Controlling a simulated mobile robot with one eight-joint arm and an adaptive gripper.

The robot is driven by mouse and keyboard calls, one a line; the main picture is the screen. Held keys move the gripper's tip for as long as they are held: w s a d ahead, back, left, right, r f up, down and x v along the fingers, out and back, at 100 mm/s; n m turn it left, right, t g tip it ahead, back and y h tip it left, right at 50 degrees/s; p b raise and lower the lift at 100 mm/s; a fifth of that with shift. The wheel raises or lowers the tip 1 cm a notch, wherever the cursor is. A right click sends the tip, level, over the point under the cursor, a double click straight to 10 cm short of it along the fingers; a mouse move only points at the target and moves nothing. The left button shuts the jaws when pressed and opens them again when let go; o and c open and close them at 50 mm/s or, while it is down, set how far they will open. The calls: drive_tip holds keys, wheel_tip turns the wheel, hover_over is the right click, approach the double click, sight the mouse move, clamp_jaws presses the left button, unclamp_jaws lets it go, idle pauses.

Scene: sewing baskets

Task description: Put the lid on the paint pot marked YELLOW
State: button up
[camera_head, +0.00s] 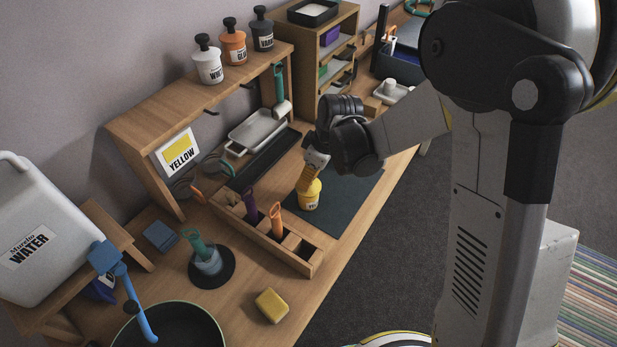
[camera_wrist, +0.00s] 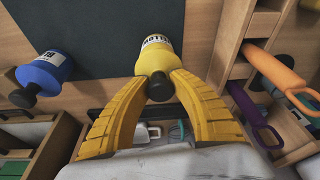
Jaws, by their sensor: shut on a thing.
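The yellow paint pot (camera_head: 310,200) stands upright on the dark mat, its label only partly readable in the head view. In the wrist view the yellow pot (camera_wrist: 155,50) shows a label reading like YELLOW. A dark lid knob (camera_wrist: 159,88) is at its top, between my yellow fingertips. My gripper (camera_head: 307,184) is directly above the pot, shut on the lid by this knob. The lid looks in line with the pot's top. I cannot tell whether it is fully seated, because the fingers hide part of the joint.
A blue pot (camera_wrist: 45,75) with a dark knob stands beside the yellow one in the wrist view. A wooden organiser (camera_head: 264,238) holding handled tools is close on the other side. A yellow sponge (camera_head: 271,305) lies nearer the front. The dark mat (camera_head: 345,205) has free room.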

drive_tip(key=shift+f+b, duration=0.4)
drive_tip(key=shift+f, duration=0.2)
drive_tip(key=o, duration=1)
drive_tip(key=shift+c, duration=0.2)
drive_tip(key=shift+r, duration=0.1)
drive_tip(key=v, duration=1.2)
drive_tip(key=s+d+r+m+t+h, duration=0.1)
drive_tip(key=s+d+r+m+t, duration=0.1)
drive_tip(key=s+d+m, duration=0.4)
drive_tip(key=s+d+r+m+t+h, duration=0.1)
drive_tip(key=s+d+r+m+t, duration=0.2)
drive_tip(key=s, duration=0.7)
drive_tip(key=d+r+m, duration=0.2)
drive_tip(key=d, duration=0.1)
drive_tip(key=shift+d+m+h, duration=0.3)
drive_tip(key=shift+m+h, duration=0.1)
